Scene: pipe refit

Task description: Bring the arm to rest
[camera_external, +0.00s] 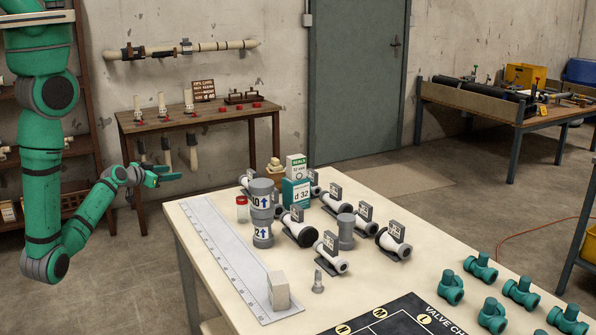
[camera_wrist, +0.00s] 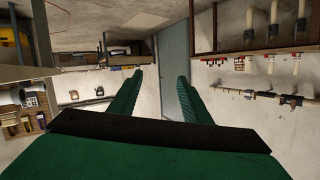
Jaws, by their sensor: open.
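My arm is green with dark joints and hangs at the left of the external view. My gripper (camera_external: 168,174) is held in the air beyond the left edge of the white-topped table (camera_external: 190,240), pointing right. In the wrist view my gripper (camera_wrist: 156,92) shows two green fingers spread apart, with nothing between them. It touches nothing that I can see. The wrist picture looks upside down, with the grey door and the wall behind the fingers.
Pipe fittings, grey and teal containers and a long ruler (camera_external: 225,252) stand on the near table. Green valves (camera_external: 481,266) and a dark chart (camera_external: 400,318) are at its right. A wooden bench (camera_external: 200,118) stands behind my gripper.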

